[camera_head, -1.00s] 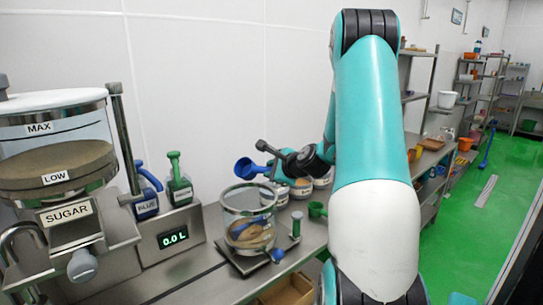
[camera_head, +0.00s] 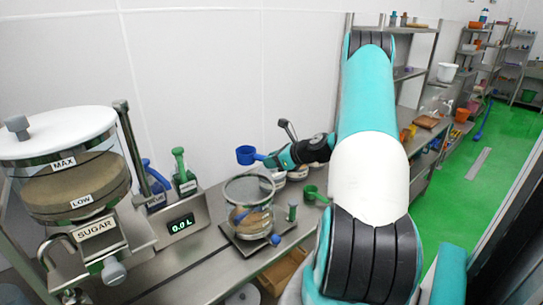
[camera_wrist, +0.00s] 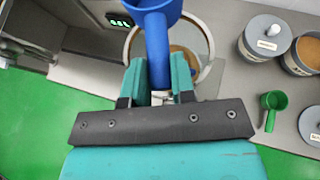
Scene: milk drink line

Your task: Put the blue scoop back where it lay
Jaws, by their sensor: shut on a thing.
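The blue scoop (camera_head: 246,155) is held in my gripper (camera_head: 268,161), its cup to the left, above and behind the glass vessel. In the wrist view the blue scoop (camera_wrist: 154,40) has its handle between the two teal fingers of my gripper (camera_wrist: 159,84), with the cup at the top edge. The cup's contents cannot be seen. The scoop is in the air, apart from the counter. Which place it lay in cannot be told from these frames.
The glass vessel (camera_head: 232,195) with brown powder stands below. A green scoop (camera_head: 316,195) lies on the counter (camera_head: 203,262) to its right, near lidded pots (camera_wrist: 263,35). The sugar dispenser (camera_head: 100,222) and two handled containers, blue and green (camera_head: 184,179), stand left.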

